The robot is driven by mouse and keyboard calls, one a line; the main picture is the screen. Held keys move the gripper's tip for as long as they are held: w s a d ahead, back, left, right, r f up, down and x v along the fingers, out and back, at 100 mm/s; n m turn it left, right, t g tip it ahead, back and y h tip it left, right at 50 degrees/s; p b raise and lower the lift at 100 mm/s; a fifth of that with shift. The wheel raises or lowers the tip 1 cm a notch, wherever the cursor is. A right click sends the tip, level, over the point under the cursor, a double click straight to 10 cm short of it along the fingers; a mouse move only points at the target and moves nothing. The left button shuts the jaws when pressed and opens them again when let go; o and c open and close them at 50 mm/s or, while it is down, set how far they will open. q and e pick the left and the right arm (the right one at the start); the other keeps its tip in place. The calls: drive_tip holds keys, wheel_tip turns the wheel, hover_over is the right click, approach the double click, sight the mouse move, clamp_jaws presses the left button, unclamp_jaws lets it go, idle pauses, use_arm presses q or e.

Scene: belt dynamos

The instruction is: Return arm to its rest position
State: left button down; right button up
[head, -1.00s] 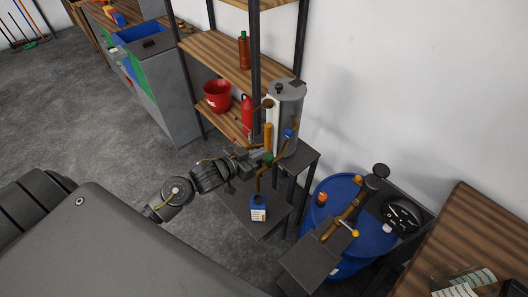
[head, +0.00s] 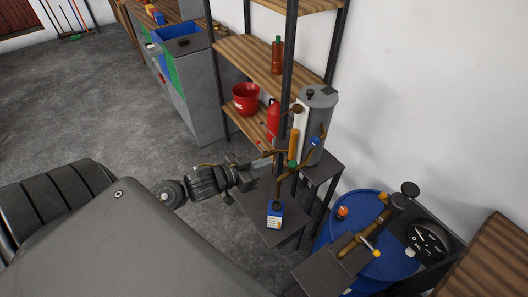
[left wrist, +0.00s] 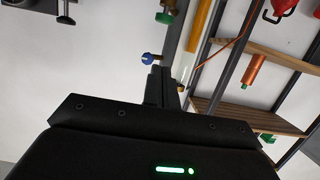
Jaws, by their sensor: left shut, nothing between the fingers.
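My left arm reaches in from the left, and its gripper (head: 263,166) is in front of the shelf and beside the grey cylindrical tank (head: 319,115). The gripper is shut and empty. In the left wrist view its fingers (left wrist: 161,92) are together, with nothing between them. A green knob (head: 292,165) on brown piping is just right of the gripper, with a small gap. A blue knob (head: 315,141) sits on the pipe higher up; it also shows in the left wrist view (left wrist: 147,58), just left of the fingers. My right gripper is in neither view.
A metal shelf (head: 257,62) holds a red bucket (head: 246,99), a red extinguisher (head: 273,121) and a brown bottle (head: 277,56). A blue barrel (head: 372,203) is at the right. Open floor (head: 95,110) lies to the left.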

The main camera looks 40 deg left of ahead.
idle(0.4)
use_arm(q)
drive_tip(key=a+f+g+y, duration=0.15)
drive_tip(key=a+f, duration=0.25)
drive_tip(key=f, duration=0.5)
drive_tip(key=a+f+g+y, duration=0.15)
drive_tip(key=a+f, duration=0.25)
drive_tip(key=f, duration=0.6)
drive_tip(key=s+a+f+g+y+b, duration=0.1)
drive_tip(key=s+a+f, duration=0.1)
drive_tip(key=s+f, duration=0.5)
drive_tip(key=s+a+f+g+y+b, duration=0.1)
drive_tip(key=s+f+g, duration=0.1)
drive_tip(key=f, duration=0.9)
drive_tip(key=s+d+f+n+g+y+b, duration=0.1)
drive_tip(key=s+d+f+g, duration=0.1)
drive_tip(key=s+f, duration=0.75)
drive_tip(key=s+d+f+g+b, duration=0.1)
drive_tip(key=s+d+f+g, duration=0.15)
drive_tip(key=s+f, duration=0.65)
drive_tip(key=s+d+f+g+b, duration=0.2)
drive_tip(key=s+d+f, duration=0.2)
drive_tip(key=s+d, duration=0.4)
drive_tip(key=shift+s+d+f+h, duration=0.25)
drive_tip(key=shift+s+f+h, duration=0.15)
drive_tip(key=shift+s, duration=0.85)
